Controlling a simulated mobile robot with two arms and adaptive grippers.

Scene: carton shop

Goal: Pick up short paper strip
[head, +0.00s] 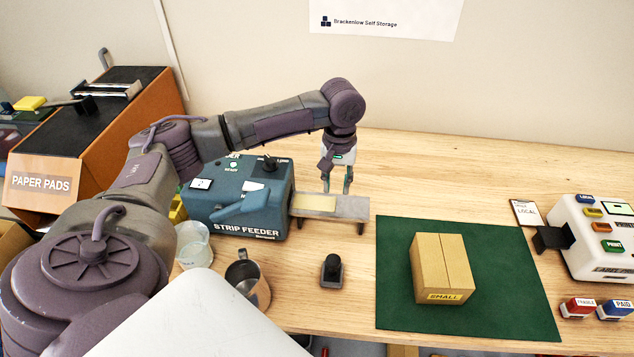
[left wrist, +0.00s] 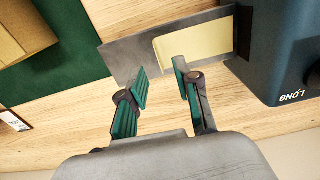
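A short pale-yellow paper strip (head: 313,202) lies on the grey outfeed tray (head: 352,208) of the blue strip feeder (head: 238,205). In the left wrist view the strip (left wrist: 205,42) reaches from the feeder side part way along the tray (left wrist: 128,58). My left gripper (head: 337,184) points down at the tray, its two green-padded fingers apart with nothing between them. In the left wrist view the gripper (left wrist: 162,84) has one finger overlapping the strip's near edge and the other beyond the strip's end. Contact cannot be told. My right gripper is not in view.
A small carton (head: 442,268) sits on a green mat (head: 510,305) to the right. A black-knobbed stamp (head: 332,270), a metal pitcher (head: 249,282) and a cup (head: 193,245) stand in front of the feeder. A white label printer (head: 597,238) stands far right.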

